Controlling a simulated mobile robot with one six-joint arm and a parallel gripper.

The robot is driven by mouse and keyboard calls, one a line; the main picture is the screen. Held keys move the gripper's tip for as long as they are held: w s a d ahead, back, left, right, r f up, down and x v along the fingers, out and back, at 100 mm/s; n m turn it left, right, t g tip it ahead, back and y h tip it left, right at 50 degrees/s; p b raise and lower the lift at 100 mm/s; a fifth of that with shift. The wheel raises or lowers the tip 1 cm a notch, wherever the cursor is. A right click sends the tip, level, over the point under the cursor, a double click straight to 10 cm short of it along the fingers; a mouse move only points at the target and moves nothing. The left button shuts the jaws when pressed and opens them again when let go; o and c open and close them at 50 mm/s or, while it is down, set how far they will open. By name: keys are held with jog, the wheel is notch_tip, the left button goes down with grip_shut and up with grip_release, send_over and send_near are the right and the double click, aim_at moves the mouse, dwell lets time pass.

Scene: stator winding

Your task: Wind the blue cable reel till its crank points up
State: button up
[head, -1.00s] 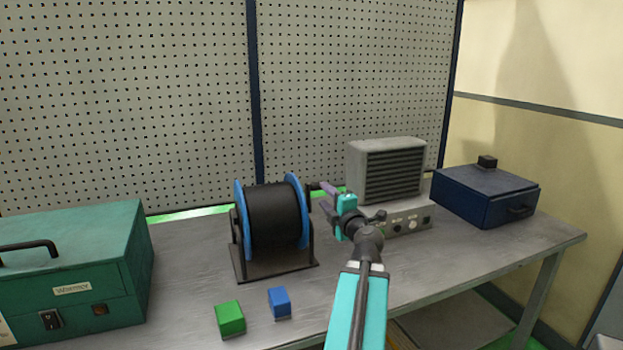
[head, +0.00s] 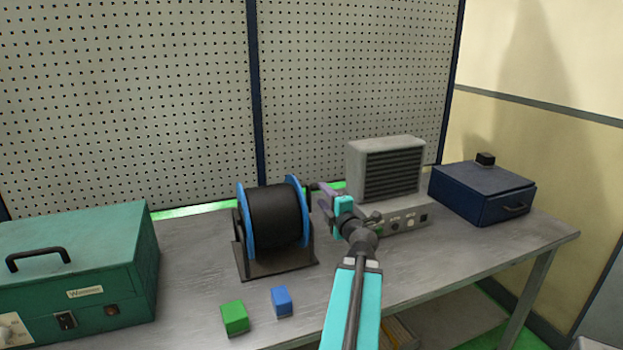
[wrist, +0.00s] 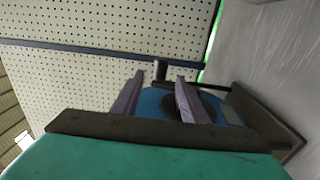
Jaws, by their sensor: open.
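The blue cable reel (head: 250,222) has blue flanges and a wound black cable, and sits in a dark stand (head: 280,268) on the bench. In the wrist view its blue flange (wrist: 150,103) is partly hidden behind my gripper. The crank's dark knob (wrist: 160,70) shows between the two purple fingers, with a thin dark bar running right from near it. In the head view the dark knob (head: 314,187) is small, at the reel's upper right. My gripper (head: 324,198) is open at the reel's right side; it also shows in the wrist view (wrist: 160,77). I cannot tell whether a finger touches the knob.
A green toolbox (head: 80,245) stands at the left. A green block (head: 235,318) and a blue block (head: 281,301) lie in front of the reel. A grey vented unit (head: 388,170) stands behind my gripper, and a navy box (head: 480,190) at the right. A pegboard (head: 130,100) stands behind.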

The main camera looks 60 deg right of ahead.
jog(key=shift+w+d+r+p, duration=0.1)
jog(key=shift+r+p, duration=0.05)
jog(key=shift+p, duration=0.35)
jog(key=shift+w+d, duration=0.2)
jog(key=shift+w, duration=0.1)
jog(key=p+x, duration=0.1)
jog(key=x, duration=0.9)
jog(key=shift+w+d, duration=0.1)
jog(key=shift+d, duration=0.05)
jog(key=shift+p, duration=0.3)
grip_shut()
